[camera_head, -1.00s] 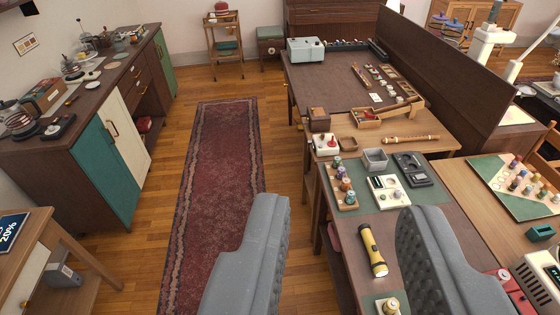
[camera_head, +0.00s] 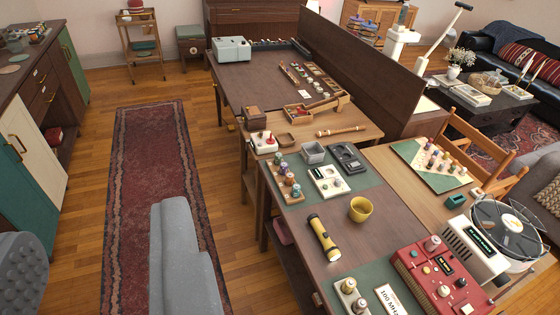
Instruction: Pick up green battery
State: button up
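Small upright cylinders that look like batteries stand in a wooden holder (camera_head: 281,184) on the long table. The nearest one looks green (camera_head: 296,191), and the far one looks grey-green (camera_head: 278,157). Purple and orange-brown ones stand between them. More small coloured cylinders stand on the green and cream board (camera_head: 437,165) at the right. I cannot tell for sure which is the green battery. My gripper (camera_head: 97,224) is open and empty, with two grey padded fingers at the lower left. It is left of the table, over the floor and rug, apart from the holder.
A yellow flashlight (camera_head: 323,238), a yellow cup (camera_head: 361,209), a grey open box (camera_head: 313,153) and a red device (camera_head: 441,276) lie around the holder. A tall dark divider (camera_head: 362,65) runs behind the table. The red rug (camera_head: 150,165) is clear floor on the left.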

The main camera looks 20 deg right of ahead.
aim_at(278, 156)
jog(key=z, duration=0.05)
jog(key=k, duration=1.15)
jog(key=z, duration=0.5)
jog(key=i, duration=1.05)
jog(key=u, duration=1.8)
jog(key=i, duration=0.7)
